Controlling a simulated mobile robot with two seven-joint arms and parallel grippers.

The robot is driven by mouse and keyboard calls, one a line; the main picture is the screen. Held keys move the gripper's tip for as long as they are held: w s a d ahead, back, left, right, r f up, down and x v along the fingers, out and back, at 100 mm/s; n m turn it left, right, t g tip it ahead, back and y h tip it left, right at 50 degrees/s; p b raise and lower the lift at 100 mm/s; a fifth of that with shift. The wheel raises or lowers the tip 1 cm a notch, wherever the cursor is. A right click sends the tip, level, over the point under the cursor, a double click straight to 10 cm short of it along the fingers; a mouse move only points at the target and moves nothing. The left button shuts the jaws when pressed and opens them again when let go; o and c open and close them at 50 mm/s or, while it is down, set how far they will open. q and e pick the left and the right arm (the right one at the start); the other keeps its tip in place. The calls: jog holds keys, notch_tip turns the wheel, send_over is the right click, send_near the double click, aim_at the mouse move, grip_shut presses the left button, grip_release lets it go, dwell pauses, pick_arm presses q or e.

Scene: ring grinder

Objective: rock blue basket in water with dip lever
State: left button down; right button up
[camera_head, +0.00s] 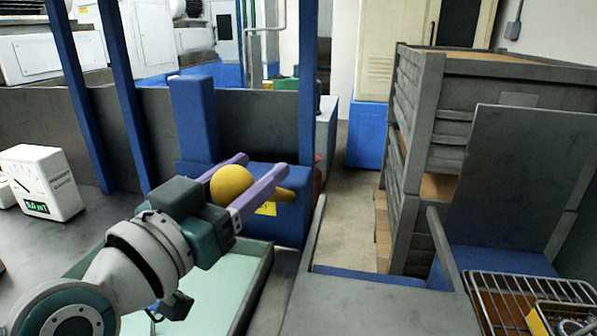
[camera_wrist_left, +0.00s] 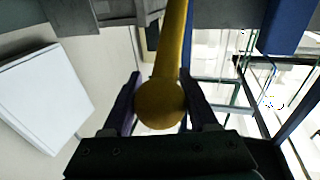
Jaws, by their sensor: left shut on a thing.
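The dip lever has a yellow ball knob (camera_head: 231,183) and a yellow rod that runs right toward a blue housing (camera_head: 291,222). My left gripper (camera_head: 262,166) has its purple fingers on either side of the knob and is shut on it. In the left wrist view the knob (camera_wrist_left: 160,104) sits between the two fingers (camera_wrist_left: 160,78), with the rod leading up and away. The pale green water tank (camera_head: 225,285) lies below my left arm, which covers part of it. I cannot make out the blue basket with certainty. My right gripper is not in view.
A white instrument box (camera_head: 40,184) stands on the dark table at the left. Blue posts (camera_head: 122,90) rise behind my arm. Stacked grey crates (camera_head: 420,130) and a wire rack (camera_head: 530,295) are at the right.

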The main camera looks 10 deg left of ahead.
pick_arm(q)
jog(key=s+f+m+t+h+b, duration=0.1)
jog(key=s+f+t+b, duration=0.2)
jog(key=f+b, duration=0.5)
jog(key=s+b, duration=0.1)
jog(key=b, duration=0.2)
jog(key=shift+a+r, duration=0.1)
jog(key=shift+c, duration=1)
grip_release()
jog(key=shift+r, duration=0.1)
jog(key=shift+s, duration=0.1)
jog(key=b+v, duration=0.1)
jog(key=v, duration=0.9)
